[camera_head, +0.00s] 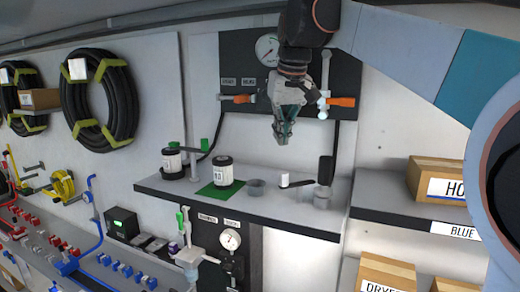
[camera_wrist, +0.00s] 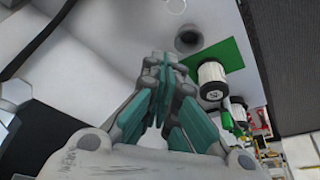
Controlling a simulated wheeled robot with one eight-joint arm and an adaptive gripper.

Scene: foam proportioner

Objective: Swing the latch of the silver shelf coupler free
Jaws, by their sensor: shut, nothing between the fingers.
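My gripper (camera_head: 283,136) hangs in the air above the back shelf, pointing down, in front of the gauge panel. It is shut and empty, and its teal fingers meet in the wrist view (camera_wrist: 160,80). A small pale fitting with a black lever (camera_head: 290,181) is on the shelf, below and slightly right of my gripper and apart from it. I cannot tell for certain whether this is the silver coupler and its latch. A grey cup-like piece (camera_head: 257,188) is left of it and also shows in the wrist view (camera_wrist: 188,39).
The shelf (camera_head: 285,217) holds a black-lidded jar (camera_head: 223,172) on a green mat (camera_head: 206,190), another jar with a green lever (camera_head: 172,162), and clear cups (camera_head: 322,197). Orange-handled valves (camera_head: 341,101) flank my gripper. Cardboard boxes (camera_head: 437,166) stand right.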

